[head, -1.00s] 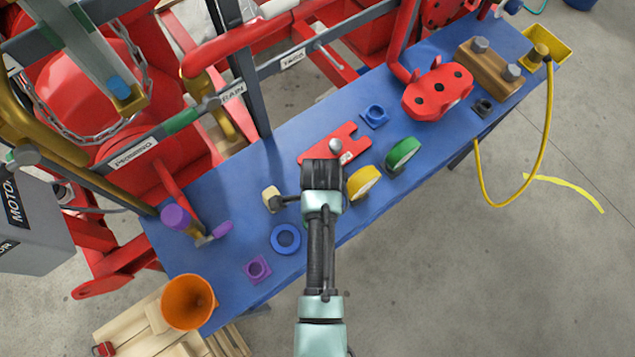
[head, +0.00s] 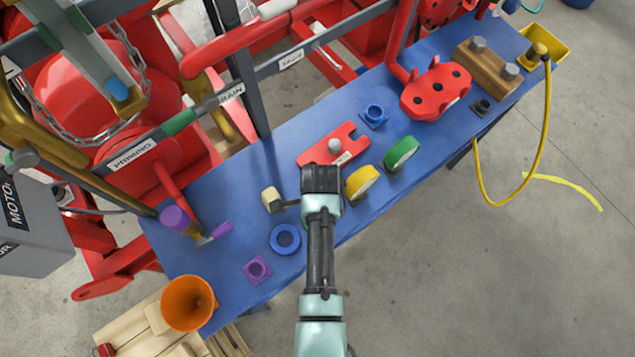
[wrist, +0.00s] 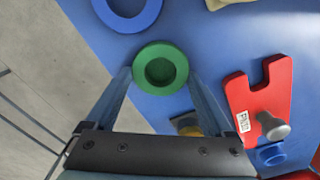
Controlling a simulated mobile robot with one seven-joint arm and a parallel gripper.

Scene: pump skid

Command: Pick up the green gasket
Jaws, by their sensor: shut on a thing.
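The green gasket (wrist: 160,68), a flat ring, sits between the fingertips of my gripper (wrist: 160,76) in the wrist view. My gripper is shut on it, one finger at each side of its rim. In the head view my gripper (head: 321,180) is over the front part of the blue bench (head: 225,180), and the gasket is hidden beneath it. The wrist view does not clearly show whether the gasket touches the bench top.
A blue ring (head: 285,239) lies to the left. A yellow roll (head: 362,182) and a green roll (head: 402,153) stand close on the right. A red notched plate (head: 328,148) with a knob lies behind my gripper.

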